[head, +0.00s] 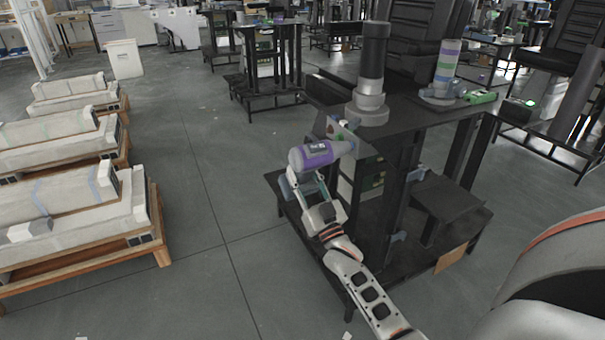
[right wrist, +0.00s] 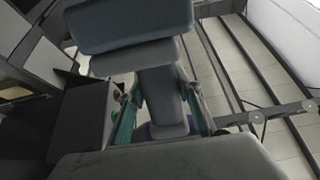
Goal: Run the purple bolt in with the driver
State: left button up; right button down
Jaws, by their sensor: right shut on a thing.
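The driver (head: 312,154) is a grey, bottle-shaped tool with a purple band, lying roughly level in the head view. Its narrow nose points right, at the small bracket (head: 341,131) on the lift column stand's near corner. I cannot tell whether the nose touches anything there. The purple bolt cannot be made out. My right gripper (head: 303,176) is shut on the driver from below. In the right wrist view the driver's grey body (right wrist: 160,95) passes between the teal-edged fingers (right wrist: 162,118). My left gripper is not in view.
The black stand (head: 420,110) carries a dark lift column (head: 373,55) and a banded cylinder (head: 447,68). A lower shelf (head: 450,200) juts out on the right. Pallets with long grey packages (head: 70,205) stand at the left, with clear floor (head: 215,190) between.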

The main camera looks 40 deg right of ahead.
jog(key=shift+s+d+r, duration=0.1)
jog(key=shift+d+r, duration=0.2)
jog(key=shift+d, duration=0.25)
dwell(1.3)
jog(key=shift+a, duration=0.25)
jog(key=shift+w+a, duration=0.2)
jog(key=shift+a, duration=0.55)
jog(key=shift+w+a, duration=0.2)
jog(key=shift+a, duration=0.6)
jog(key=shift+w+a, duration=0.2)
jog(key=shift+a, duration=0.55)
jog(key=shift+w+a, duration=0.25)
jog(key=shift+a, duration=0.75)
jog(key=shift+w+a, duration=0.2)
jog(key=shift+a, duration=0.75)
